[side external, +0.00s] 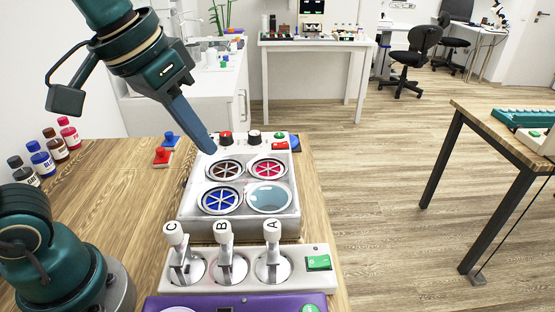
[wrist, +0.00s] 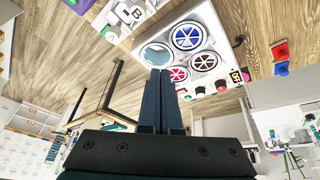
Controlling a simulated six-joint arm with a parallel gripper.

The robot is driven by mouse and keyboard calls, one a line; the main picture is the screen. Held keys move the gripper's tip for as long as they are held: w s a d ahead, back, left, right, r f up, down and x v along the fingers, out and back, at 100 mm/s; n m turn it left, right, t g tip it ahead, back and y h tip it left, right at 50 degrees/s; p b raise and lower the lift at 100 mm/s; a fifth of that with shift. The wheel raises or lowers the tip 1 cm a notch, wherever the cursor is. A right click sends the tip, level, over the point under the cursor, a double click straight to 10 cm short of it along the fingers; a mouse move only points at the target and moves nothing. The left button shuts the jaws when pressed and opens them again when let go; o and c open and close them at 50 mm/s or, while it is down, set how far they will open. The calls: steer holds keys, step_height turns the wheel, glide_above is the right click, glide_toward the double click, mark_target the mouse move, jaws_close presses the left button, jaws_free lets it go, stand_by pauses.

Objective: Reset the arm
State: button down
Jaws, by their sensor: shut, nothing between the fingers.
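My gripper (side external: 211,148) is shut and empty. It hangs in the air near the back left of a white device (side external: 240,226), with its fingertips pointing down and right. The device has several round wells on top; one is blue, one red, one brown and one pale. In the wrist view, my gripper (wrist: 161,72) shows as two dark fingers side by side in front of the white device (wrist: 213,20). From the side view I cannot tell how high the fingertips are above the device.
A white panel with levers C (side external: 176,234), B (side external: 225,236) and A (side external: 272,232) stands in front of the device. Several small bottles (side external: 42,160) stand at the left. A red block (side external: 162,156) and a blue block (side external: 171,140) lie behind.

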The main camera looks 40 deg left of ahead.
steer(key=s+a+f, duration=0.2)
steer(key=s+f, duration=0.4)
steer(key=shift+a+t+y, duration=0.3)
steer(key=shift+a+t, duration=0.05)
steer(key=shift+t, duration=0.05)
steer(key=shift+s+f, duration=0.1)
stand_by(0.4)
